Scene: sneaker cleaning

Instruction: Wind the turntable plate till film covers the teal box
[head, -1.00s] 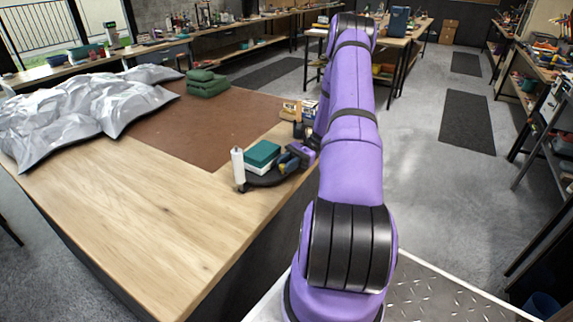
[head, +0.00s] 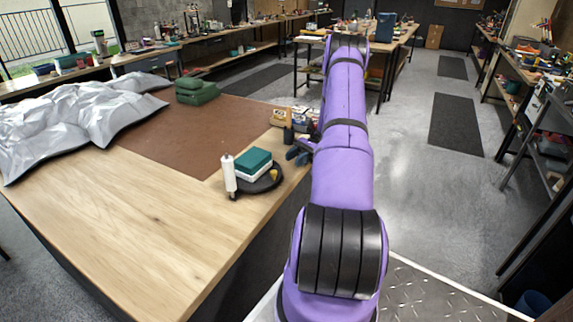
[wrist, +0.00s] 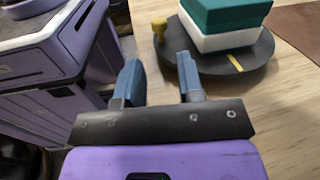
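The teal box (head: 253,160) is a teal upper part on a white lower part, standing on the dark round turntable plate (head: 268,184) near the table's right edge. Its teal top is bare in view. A white upright film roll (head: 229,175) stands at the plate's left. A yellow knob (head: 275,175) is on the plate's right. My gripper (head: 298,153) is beyond the plate, partly hidden by my arm. In the wrist view my gripper (wrist: 161,78) is open and empty, its fingers apart. The plate (wrist: 215,65) and yellow knob (wrist: 159,29) lie just beyond the fingertips.
Small items (head: 283,117) stand at the table's back right corner, close to my arm. Green folded cushions (head: 197,91) and a crumpled silver sheet (head: 75,110) lie farther back and left on the table (head: 130,210). The wooden front is clear.

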